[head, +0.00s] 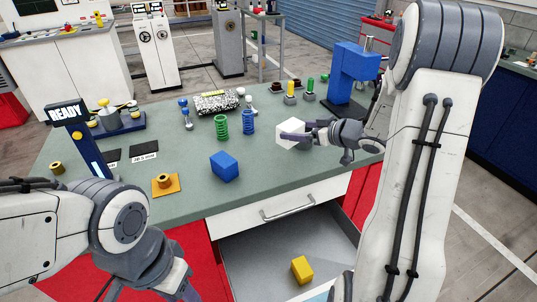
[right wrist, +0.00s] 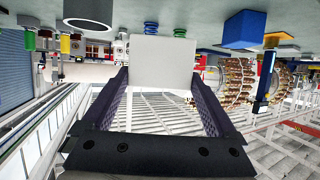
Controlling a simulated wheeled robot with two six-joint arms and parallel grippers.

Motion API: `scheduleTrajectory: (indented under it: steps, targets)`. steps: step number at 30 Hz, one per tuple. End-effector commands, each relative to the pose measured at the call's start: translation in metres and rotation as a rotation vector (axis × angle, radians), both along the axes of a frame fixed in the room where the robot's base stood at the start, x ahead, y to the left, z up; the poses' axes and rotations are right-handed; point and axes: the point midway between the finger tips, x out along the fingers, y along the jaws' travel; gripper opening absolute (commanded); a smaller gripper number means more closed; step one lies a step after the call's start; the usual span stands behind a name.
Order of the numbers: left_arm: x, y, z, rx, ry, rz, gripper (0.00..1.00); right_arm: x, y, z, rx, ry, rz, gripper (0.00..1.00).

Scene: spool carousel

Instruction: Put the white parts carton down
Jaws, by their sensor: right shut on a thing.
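The white parts carton (head: 290,127) is a plain white box near the right middle of the green bench top (head: 210,188). My right gripper (head: 300,137) is shut on it, with the dark fingers along its sides. The right wrist view, which looks upside down, shows the carton (right wrist: 162,63) between the two fingers (right wrist: 165,90). It is close to the bench top; I cannot tell whether it touches. My left arm comes in at the lower left of the head view, and its fingers are out of frame.
A blue block (head: 224,167) stands near the bench's front edge. Green (head: 221,127) and blue (head: 248,122) springs stand left of the carton, a blue press (head: 350,75) behind it at right. An open drawer (head: 270,250) below holds a yellow block (head: 301,269). Bench between blue block and carton is clear.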

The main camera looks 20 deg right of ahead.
Motion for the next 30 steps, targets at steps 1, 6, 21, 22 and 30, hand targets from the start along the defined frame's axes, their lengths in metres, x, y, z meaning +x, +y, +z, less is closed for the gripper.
scheduleTrajectory:
  steps: [1, 6, 21, 22, 30]
  targets:
    - [0.000, 0.000, -0.003, 0.000, 0.000, 0.000, 0.47, 0.005, 0.015, -0.010, 0.004, 0.003, 0.008, 0.00]
    - [0.000, 0.000, -0.007, 0.000, 0.000, 0.000, 0.47, 0.020, 0.050, -0.032, 0.003, 0.002, 0.009, 0.00]
    - [0.000, 0.000, -0.011, 0.000, 0.000, 0.000, 0.47, 0.030, 0.071, -0.080, 0.002, 0.003, 0.003, 0.00]
    - [0.000, 0.000, -0.011, 0.000, 0.000, 0.000, 0.47, 0.030, 0.071, -0.082, 0.001, 0.002, 0.002, 0.00]
    - [0.000, 0.000, -0.011, 0.000, 0.000, 0.000, 0.47, 0.030, 0.070, -0.085, -0.001, -0.002, 0.002, 0.00]
